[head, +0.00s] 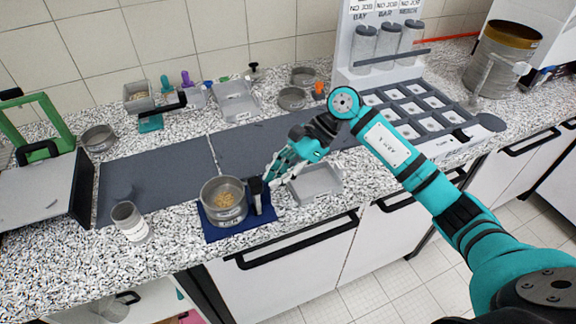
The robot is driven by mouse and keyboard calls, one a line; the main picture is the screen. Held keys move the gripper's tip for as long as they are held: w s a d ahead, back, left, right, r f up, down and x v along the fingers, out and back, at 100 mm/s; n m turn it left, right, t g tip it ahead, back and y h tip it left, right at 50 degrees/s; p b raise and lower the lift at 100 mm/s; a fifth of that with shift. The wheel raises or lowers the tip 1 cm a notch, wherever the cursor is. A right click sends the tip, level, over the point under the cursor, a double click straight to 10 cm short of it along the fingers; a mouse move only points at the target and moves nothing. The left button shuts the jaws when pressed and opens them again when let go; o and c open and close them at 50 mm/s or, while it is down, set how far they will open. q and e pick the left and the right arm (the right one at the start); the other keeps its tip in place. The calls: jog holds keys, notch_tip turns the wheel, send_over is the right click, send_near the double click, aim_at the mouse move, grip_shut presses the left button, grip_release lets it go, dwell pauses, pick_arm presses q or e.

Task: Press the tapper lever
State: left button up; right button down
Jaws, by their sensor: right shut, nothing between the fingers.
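A round metal sieve (223,202) with tan grains in it stands on a dark blue base (240,232) near the counter's front edge. A black upright piece (256,190), which looks like the tapper lever, stands at the sieve's right side. My right gripper (270,182) is shut and empty. Its fingertips point down-left beside the top of the black piece; I cannot tell whether they touch it. My left gripper is not in view.
A grey tray (318,186) lies right of the sieve, under my right arm. A cup (130,222) stands to its left. A grey mat (150,178) lies behind. Small pans (291,98) and a rack with jars (385,45) stand farther back.

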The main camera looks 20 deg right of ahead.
aim_at(260, 180)
dwell(0.3)
jog(key=a+b, duration=0.1)
jog(key=b, duration=0.1)
jog(key=a+r+h+b, duration=0.1)
jog(key=b, duration=0.1)
jog(key=shift+a+r+b, duration=0.15)
jog(key=shift+r+b, duration=0.1)
jog(key=shift+b, duration=0.05)
jog(key=shift+r, duration=0.85)
